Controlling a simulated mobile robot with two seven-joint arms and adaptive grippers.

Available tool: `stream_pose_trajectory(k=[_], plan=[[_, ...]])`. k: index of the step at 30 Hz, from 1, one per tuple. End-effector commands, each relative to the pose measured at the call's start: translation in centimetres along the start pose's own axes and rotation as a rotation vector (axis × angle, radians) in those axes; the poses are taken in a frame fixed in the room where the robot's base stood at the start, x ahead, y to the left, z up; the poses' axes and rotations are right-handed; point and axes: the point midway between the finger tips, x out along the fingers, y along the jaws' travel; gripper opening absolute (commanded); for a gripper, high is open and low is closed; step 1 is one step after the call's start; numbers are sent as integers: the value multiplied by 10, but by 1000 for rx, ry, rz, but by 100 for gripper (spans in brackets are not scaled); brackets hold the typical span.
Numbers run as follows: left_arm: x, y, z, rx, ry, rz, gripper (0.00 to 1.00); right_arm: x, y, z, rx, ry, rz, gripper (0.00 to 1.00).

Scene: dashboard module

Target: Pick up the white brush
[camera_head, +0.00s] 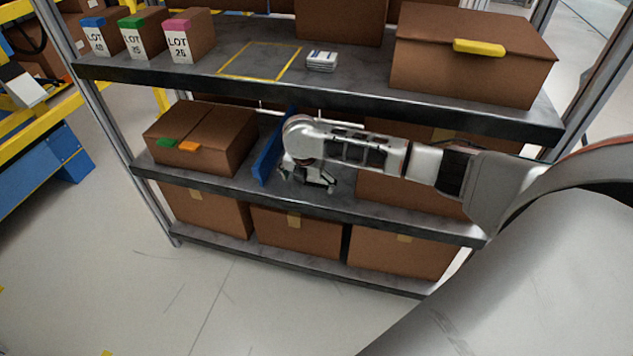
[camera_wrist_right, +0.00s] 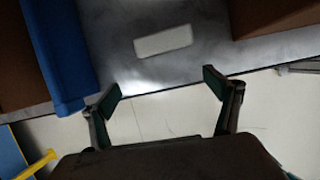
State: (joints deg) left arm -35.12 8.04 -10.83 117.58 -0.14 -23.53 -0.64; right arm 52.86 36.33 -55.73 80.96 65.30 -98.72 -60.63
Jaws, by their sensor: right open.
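A pale, flat, rectangular piece (camera_wrist_right: 163,41) lies on the grey middle shelf (camera_wrist_right: 195,72) in the right wrist view. It may be the white brush, but no bristles can be made out. In the head view it cannot be seen, as my right arm covers that area. My right gripper (camera_head: 307,184) points down over the middle shelf, near its front edge. Its fingers are apart and empty in the right wrist view (camera_wrist_right: 163,90), with the pale piece ahead of them and not touched. My left gripper is not in view.
A blue upright panel (camera_head: 268,150) stands just left of my right gripper. Brown boxes (camera_head: 205,140) flank it on the shelf. The upper shelf's front edge (camera_head: 320,103) runs above my arm. A small white stack (camera_head: 322,61) lies up there.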

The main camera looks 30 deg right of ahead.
Motion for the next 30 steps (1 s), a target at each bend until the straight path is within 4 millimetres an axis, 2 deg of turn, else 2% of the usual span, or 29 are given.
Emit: stream_pose_trajectory(k=[1, 3, 6, 12, 17, 23, 27, 30], plan=[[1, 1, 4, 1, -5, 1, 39, -2, -3, 14, -24, -15, -23, 89], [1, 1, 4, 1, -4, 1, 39, -6, -7, 28, -52, -26, -47, 89], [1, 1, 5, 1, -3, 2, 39, -6, -11, 37, -72, -35, -65, 89], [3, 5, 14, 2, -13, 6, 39, 16, -14, 37, -77, -32, -72, 89], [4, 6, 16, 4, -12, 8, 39, 25, -13, 39, -75, -33, -68, 89], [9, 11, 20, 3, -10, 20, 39, 56, -18, 39, -76, -30, -74, 89], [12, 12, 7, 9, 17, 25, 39, 70, -18, 41, -77, -32, -70, 89], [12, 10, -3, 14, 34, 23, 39, 68, -16, 44, -76, -36, -66, 89]])
